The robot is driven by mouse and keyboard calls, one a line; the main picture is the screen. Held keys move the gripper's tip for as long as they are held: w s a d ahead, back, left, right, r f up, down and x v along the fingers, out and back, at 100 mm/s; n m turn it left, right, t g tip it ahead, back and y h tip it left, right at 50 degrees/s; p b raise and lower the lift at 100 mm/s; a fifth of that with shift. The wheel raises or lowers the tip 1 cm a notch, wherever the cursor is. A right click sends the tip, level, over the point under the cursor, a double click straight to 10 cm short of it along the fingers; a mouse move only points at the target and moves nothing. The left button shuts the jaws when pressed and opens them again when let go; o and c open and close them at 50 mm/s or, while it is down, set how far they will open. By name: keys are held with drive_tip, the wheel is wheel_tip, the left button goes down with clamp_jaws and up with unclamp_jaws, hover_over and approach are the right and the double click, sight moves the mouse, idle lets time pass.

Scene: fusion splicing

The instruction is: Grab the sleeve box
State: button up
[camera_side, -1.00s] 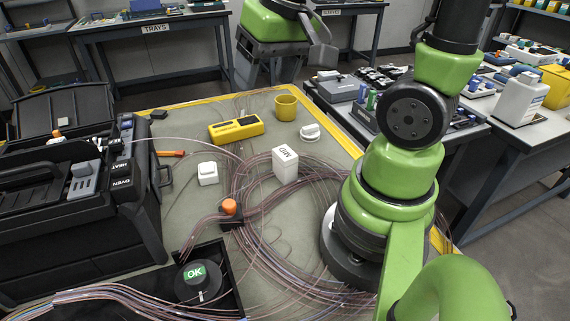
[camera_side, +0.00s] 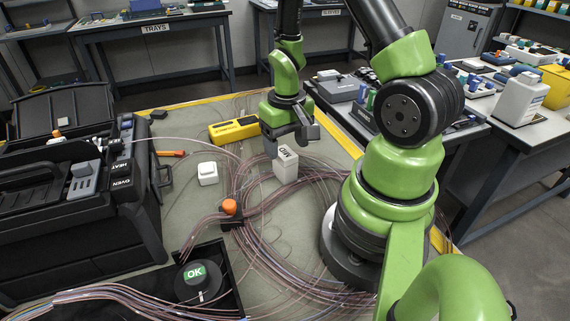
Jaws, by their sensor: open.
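An upright white box (camera_side: 286,168) with dark letters on its top stands on the mat among the fiber loops, right of centre; it looks like the sleeve box. My gripper (camera_side: 291,143) hangs just above and behind it, fingers pointing down and spread apart. No hold on the box shows, and the exact gap between fingers and box cannot be told. A smaller white box (camera_side: 208,173) sits to the left.
A yellow tool (camera_side: 234,130) lies left of my gripper. An orange-topped holder (camera_side: 230,210) stands amid the loose fibers. The black splicer case (camera_side: 80,200) fills the left side. A black tray with a round OK piece (camera_side: 198,281) is at front.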

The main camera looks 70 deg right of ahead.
sight(285, 152)
drive_tip(key=shift+w+a+f, duration=0.1)
drive_tip(key=shift+a+f, duration=0.05)
drive_tip(key=shift+f, duration=2.4)
drive_tip(key=c, duration=1)
drive_tip(key=shift+r, duration=0.1)
